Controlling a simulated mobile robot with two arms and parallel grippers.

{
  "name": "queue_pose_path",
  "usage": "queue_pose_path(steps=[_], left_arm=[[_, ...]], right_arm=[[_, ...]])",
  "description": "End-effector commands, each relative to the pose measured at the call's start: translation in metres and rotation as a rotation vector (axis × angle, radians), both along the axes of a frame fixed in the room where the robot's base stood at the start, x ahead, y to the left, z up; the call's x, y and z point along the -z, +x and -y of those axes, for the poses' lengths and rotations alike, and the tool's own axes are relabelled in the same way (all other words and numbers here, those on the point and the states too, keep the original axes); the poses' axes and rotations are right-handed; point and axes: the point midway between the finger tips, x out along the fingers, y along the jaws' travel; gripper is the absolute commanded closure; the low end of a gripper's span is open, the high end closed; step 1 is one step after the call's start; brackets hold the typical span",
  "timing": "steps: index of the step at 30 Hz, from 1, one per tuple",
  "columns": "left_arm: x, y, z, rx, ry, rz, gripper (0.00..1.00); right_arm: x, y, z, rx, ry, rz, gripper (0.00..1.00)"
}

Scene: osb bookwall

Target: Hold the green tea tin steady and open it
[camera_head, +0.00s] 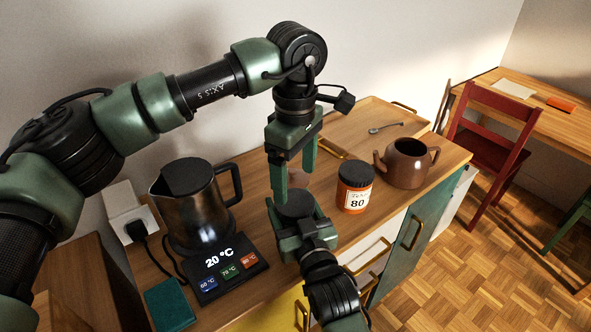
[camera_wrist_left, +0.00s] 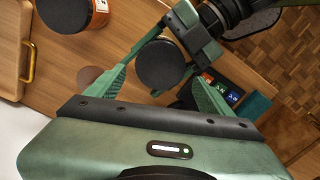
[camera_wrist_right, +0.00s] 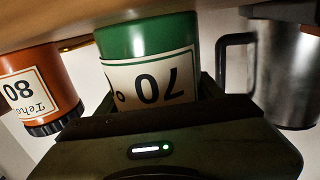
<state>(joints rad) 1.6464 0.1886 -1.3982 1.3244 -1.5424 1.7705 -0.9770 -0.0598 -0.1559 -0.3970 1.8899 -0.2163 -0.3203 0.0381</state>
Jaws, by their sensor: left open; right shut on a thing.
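The green tea tin stands on the wooden counter; its black lid (camera_head: 295,204) shows in the head view, its body mostly hidden. In the right wrist view the tin (camera_wrist_right: 150,38) shows green with a pale "70" label, upside down in the picture. My right gripper (camera_head: 297,222) is shut around the tin's body from the front. My left gripper (camera_head: 293,182) points down, open and empty, above the tin. In the left wrist view the black lid (camera_wrist_left: 160,65) lies between its spread fingers, apart from them.
A wooden tray (camera_head: 372,112) with a spoon (camera_head: 385,128) lies behind.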

Motion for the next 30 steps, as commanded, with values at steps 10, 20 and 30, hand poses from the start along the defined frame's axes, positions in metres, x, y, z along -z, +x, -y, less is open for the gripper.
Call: queue_pose_path(steps=[10,20,30], left_arm=[[0.049,0.0,0.0,-0.003,-0.001,-0.001,0.18],[0.057,0.0,0.0,-0.003,-0.001,0.0,0.18],[0.057,0.0,0.0,-0.003,-0.002,0.001,0.19]], right_arm=[[0.0,0.0,0.0,0.0,0.001,-0.001,1.0],[0.0,0.0,0.0,0.0,0.001,0.0,1.0],[0.0,0.0,0.0,-0.001,0.001,0.0,1.0]])
